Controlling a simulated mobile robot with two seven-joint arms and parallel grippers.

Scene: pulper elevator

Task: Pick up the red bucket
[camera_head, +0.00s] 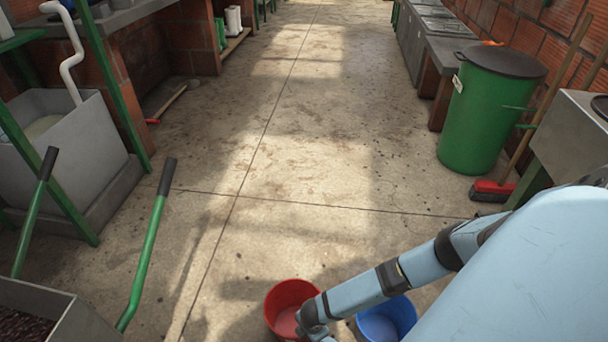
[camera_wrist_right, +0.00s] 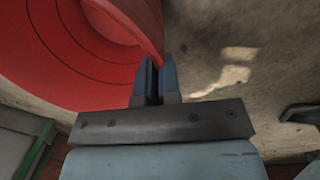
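The red bucket (camera_head: 283,303) stands on the concrete floor at the bottom centre of the head view. My right gripper (camera_head: 303,326) is at its right-hand rim, partly hiding it. In the right wrist view the red bucket (camera_wrist_right: 50,60) fills the upper left. The two fingers of my right gripper (camera_wrist_right: 156,75) are close together there, with the bucket's thin red edge running down between their tips. They look shut on that edge. My left gripper is not in view.
A blue bucket (camera_head: 392,318) stands just right of the red one, partly behind my right arm. A green barrel (camera_head: 472,122) and a red broom head (camera_head: 492,190) are at the right. Green barrow handles (camera_head: 148,250) rise at the left. The middle floor is clear.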

